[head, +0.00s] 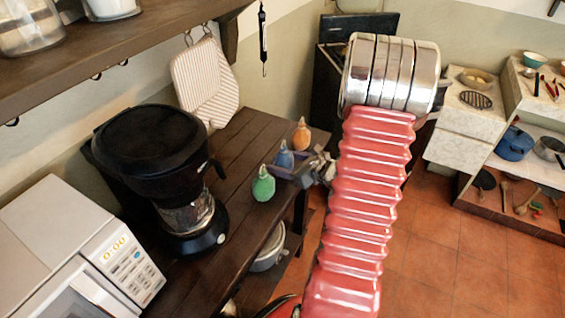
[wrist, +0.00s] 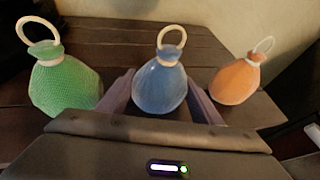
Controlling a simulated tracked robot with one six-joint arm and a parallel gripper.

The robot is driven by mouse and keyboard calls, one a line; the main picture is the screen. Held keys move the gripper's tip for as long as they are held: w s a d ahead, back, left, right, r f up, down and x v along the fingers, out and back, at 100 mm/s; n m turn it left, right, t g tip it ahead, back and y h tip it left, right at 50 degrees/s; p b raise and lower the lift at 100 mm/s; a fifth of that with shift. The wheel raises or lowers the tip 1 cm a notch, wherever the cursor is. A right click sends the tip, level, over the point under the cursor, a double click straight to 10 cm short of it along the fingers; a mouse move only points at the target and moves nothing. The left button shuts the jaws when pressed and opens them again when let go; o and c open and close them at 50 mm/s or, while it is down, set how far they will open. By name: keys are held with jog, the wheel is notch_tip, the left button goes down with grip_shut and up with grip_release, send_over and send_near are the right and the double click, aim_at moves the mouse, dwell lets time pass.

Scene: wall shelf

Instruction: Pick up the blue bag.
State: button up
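The blue bag (wrist: 160,88) stands upright in the middle of the wrist view, with a pale ring on top; it also shows in the head view (head: 284,158). My gripper (wrist: 160,80) is open, one finger on each side of the blue bag. Whether the fingers touch it I cannot tell. In the head view my gripper (head: 290,172) reaches the bag from the right at the table's edge. The green bag (wrist: 65,84) stands left of it and the orange bag (wrist: 236,80) right of it.
The bags stand on a dark wooden table (head: 235,150). A black coffee maker (head: 155,170) and a white microwave (head: 80,255) stand to the left. A wooden shelf (head: 110,42) hangs above. A striped oven mitt (head: 205,80) hangs on the wall.

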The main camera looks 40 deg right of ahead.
jog(key=c, duration=0.7)
jog(key=shift+o, duration=0.2)
jog(key=shift+r, duration=5)
